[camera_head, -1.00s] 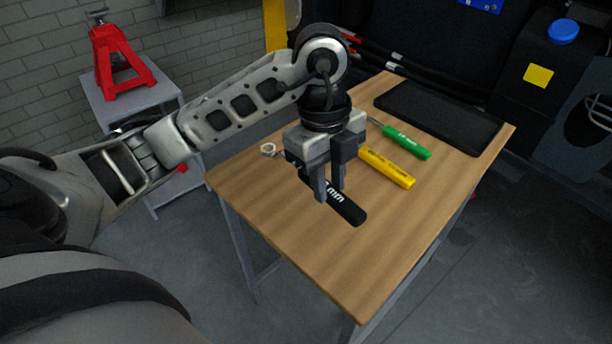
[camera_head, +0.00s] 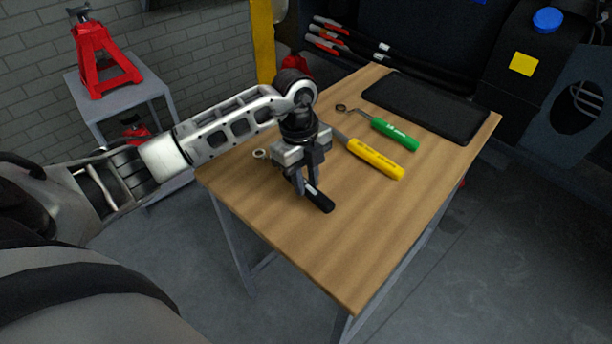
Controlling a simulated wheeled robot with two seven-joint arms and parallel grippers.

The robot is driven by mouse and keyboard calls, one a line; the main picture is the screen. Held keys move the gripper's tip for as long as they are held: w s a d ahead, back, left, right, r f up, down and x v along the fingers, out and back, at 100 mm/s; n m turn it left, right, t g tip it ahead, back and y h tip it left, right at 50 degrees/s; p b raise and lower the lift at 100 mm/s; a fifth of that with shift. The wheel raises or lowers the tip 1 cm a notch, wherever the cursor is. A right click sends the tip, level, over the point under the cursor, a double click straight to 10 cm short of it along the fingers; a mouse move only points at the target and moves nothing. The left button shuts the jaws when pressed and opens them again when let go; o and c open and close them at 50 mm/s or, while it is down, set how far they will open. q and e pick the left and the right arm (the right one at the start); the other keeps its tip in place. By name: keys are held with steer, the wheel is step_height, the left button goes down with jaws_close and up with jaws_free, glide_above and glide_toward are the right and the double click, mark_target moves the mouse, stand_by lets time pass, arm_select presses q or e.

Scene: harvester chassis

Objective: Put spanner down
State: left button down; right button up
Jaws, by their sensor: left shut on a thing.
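My left gripper (camera_head: 308,186) is over the wooden table (camera_head: 370,235), pointing down and shut on the black-handled spanner (camera_head: 322,202). The spanner's ring end (camera_head: 260,154) shows to the left of the gripper, and its black handle sticks out at the lower right. The gripper hides the middle of the spanner. The spanner is at or just above the tabletop; I cannot tell whether it touches. My right gripper is not in view.
A yellow-handled tool (camera_head: 375,159) and a green-handled spanner (camera_head: 394,134) lie to the right of the gripper. A black mat (camera_head: 430,105) lies at the table's far side. The front of the table is clear. A red jack stand (camera_head: 105,62) stands on a side stand at left.

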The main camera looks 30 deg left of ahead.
arm_select(q)
steer(key=shift+f, duration=0.15)
steer(key=c, duration=1.2)
jaws_free()
steer(key=shift+r, duration=0.45)
steer(key=r, duration=0.3)
steer(key=a+r, duration=0.1)
steer(key=r, duration=0.7)
steer(key=shift+w+a+r+b, duration=0.25)
steer(key=shift+a+b, duration=0.05)
